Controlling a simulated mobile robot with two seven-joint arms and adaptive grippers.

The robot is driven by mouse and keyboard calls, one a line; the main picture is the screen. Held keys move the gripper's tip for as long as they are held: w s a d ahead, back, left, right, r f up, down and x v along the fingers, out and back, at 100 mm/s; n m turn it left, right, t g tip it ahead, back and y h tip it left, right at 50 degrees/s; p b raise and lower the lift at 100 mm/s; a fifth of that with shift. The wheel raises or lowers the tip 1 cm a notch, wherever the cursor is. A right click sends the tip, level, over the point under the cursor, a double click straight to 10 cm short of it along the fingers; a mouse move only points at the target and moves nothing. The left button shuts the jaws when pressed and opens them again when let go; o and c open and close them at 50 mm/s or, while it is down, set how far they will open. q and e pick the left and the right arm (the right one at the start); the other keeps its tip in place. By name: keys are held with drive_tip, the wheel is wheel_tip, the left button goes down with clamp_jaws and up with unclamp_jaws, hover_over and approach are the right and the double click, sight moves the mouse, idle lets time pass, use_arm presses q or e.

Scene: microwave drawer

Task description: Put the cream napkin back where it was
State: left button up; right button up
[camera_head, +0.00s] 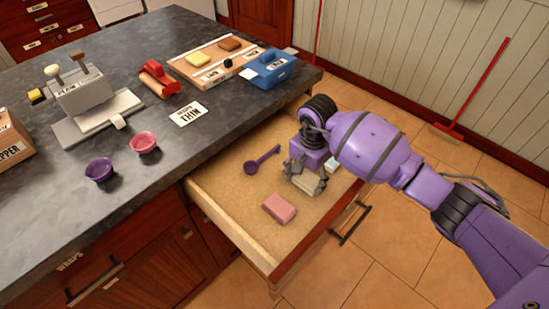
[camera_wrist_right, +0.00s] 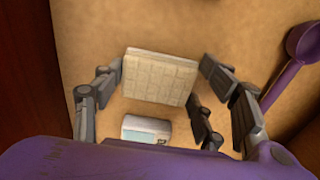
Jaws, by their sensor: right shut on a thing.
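The cream napkin (camera_wrist_right: 160,76) is a folded, quilted block between the fingers of my right gripper (camera_wrist_right: 163,82) in the wrist view. In the head view my right gripper (camera_head: 305,181) points down into the open drawer (camera_head: 232,222), and the napkin (camera_head: 307,184) shows small and partly covered between its fingers. The gripper is shut on the napkin, over the drawer's floor; whether the napkin touches the floor I cannot tell. My left gripper is in neither view.
In the drawer lie a purple spoon (camera_head: 262,159), a pink block (camera_head: 279,207) and a small white and teal item (camera_head: 331,166). The dark counter (camera_head: 220,140) above holds purple (camera_head: 99,170) and pink (camera_head: 144,142) cups and a paper card (camera_head: 188,114).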

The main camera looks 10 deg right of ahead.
sight(307, 178)
drive_tip(key=shift+f, duration=0.25)
drive_tip(key=o, duration=1.1)
drive_tip(key=shift+r, duration=0.1)
drive_tip(key=shift+r, duration=0.1)
wheel_tip(307, 178, up, 12)
drive_tip(key=shift+r, duration=0.1)
